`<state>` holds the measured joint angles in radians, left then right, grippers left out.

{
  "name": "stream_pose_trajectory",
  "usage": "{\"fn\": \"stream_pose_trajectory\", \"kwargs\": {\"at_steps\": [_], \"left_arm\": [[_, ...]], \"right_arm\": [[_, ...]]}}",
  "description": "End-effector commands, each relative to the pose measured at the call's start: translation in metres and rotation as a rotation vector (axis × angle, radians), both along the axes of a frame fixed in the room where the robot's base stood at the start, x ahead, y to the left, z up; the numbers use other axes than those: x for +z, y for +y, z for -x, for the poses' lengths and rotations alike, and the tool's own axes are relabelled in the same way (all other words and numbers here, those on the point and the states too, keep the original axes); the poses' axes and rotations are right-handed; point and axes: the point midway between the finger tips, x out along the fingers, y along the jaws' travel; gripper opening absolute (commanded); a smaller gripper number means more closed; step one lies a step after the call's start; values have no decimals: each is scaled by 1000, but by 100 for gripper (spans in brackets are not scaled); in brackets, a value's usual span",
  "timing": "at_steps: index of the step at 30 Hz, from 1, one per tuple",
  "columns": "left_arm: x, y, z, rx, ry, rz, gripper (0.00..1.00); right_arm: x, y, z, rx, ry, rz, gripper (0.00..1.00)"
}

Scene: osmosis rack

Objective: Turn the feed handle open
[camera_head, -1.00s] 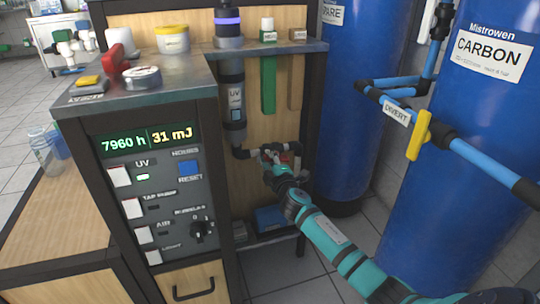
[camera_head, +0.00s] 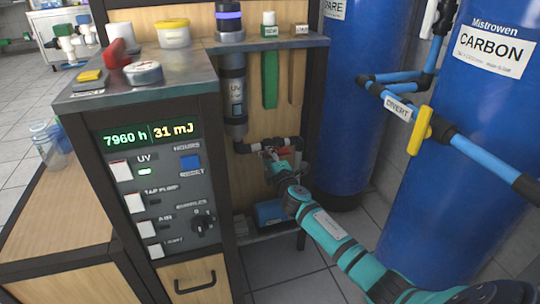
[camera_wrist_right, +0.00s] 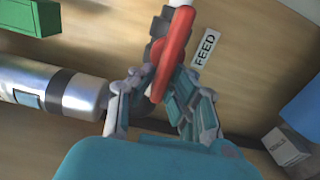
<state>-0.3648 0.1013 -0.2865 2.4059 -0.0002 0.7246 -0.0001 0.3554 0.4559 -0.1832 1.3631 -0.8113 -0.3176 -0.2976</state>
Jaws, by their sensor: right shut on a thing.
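The red feed handle (camera_wrist_right: 172,55) shows large in the right wrist view, lying lengthwise between my right gripper's fingers (camera_wrist_right: 160,86). A white "FEED" label (camera_wrist_right: 206,47) is on the wooden panel beside it. In the head view, my right gripper (camera_head: 275,156) is at the dark pipe below the UV cylinder (camera_head: 236,92), shut on the handle. Only a bit of the red handle (camera_head: 287,152) shows there, the rest hidden by the gripper. My left gripper is out of view.
The control cabinet (camera_head: 160,200) stands to the left, with jars and a red object on its top. Large blue tanks (camera_head: 455,150) stand on the right, with blue pipes and a yellow divert handle (camera_head: 418,133). Tiled floor (camera_head: 290,270) lies below my right arm.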

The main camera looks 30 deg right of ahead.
Motion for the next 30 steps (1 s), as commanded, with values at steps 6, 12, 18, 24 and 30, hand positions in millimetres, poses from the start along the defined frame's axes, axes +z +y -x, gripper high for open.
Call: {"fn": "stream_pose_trajectory", "kwargs": {"at_steps": [6,12,18,24,30], "left_arm": [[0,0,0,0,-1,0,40],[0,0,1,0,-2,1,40],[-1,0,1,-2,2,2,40],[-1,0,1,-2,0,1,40],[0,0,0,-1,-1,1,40]], "right_arm": [[-2,1,0,2,4,2,32],[-1,0,0,1,2,1,36],[-2,2,7,1,2,1,36],[-3,10,38,3,3,1,36],[-3,20,80,3,4,1,36]]}}
